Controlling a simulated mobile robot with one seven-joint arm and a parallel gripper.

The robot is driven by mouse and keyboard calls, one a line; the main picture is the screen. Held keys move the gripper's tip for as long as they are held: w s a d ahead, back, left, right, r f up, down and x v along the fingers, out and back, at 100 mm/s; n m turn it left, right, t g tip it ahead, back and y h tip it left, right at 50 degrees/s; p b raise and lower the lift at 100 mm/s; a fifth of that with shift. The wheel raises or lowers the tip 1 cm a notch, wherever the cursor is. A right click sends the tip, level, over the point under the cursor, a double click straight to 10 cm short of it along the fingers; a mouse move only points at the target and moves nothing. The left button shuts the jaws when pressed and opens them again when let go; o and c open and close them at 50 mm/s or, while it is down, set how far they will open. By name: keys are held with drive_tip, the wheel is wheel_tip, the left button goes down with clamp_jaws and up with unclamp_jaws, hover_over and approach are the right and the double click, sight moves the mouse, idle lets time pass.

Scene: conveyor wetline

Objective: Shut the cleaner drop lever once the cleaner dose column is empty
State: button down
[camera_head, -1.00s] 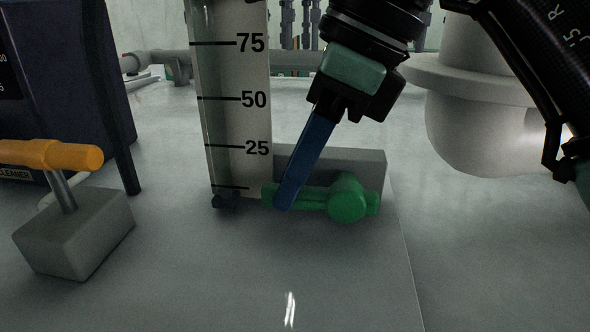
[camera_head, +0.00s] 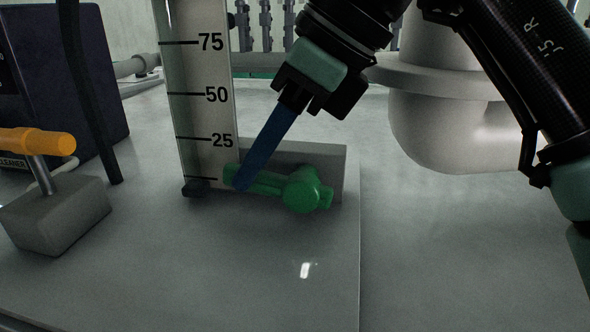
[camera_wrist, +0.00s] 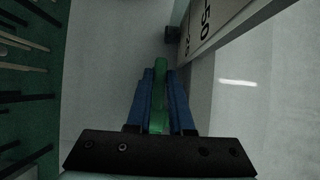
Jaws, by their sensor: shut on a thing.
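The green lever (camera_head: 303,191) is mounted on a grey block at the foot of the dose column. Its arm points left from its round hub, nearly level, with the left end slightly higher. My gripper (camera_head: 240,184) is shut on the lever arm near its left end. In the wrist view, the blue fingers of my gripper (camera_wrist: 160,88) lie on both sides of the green lever (camera_wrist: 159,95). The dose column (camera_head: 206,110) is upright, marked 25, 50 and 75. I see no clear liquid level in it.
An orange handle (camera_head: 38,142) on a grey block (camera_head: 58,214) stands at the left, by a dark box (camera_head: 100,100) with a partly visible CLEANER label. A large pale pipe elbow (camera_head: 440,130) is at the right. The bench in front of the lever is clear.

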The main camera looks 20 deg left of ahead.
drive_tip(key=shift+d+r+y, duration=0.1)
drive_tip(key=shift+d+y, duration=0.15)
drive_tip(key=shift+y, duration=0.25)
drive_tip(key=shift+a+r, duration=0.15)
drive_tip(key=shift+r, duration=0.1)
drive_tip(key=c, duration=0.8)
unclamp_jaws()
drive_tip(key=shift+a, duration=0.1)
wheel_tip(320, 180, up, 10)
drive_tip(key=b, duration=0.2)
drive_tip(key=shift+c, duration=0.2)
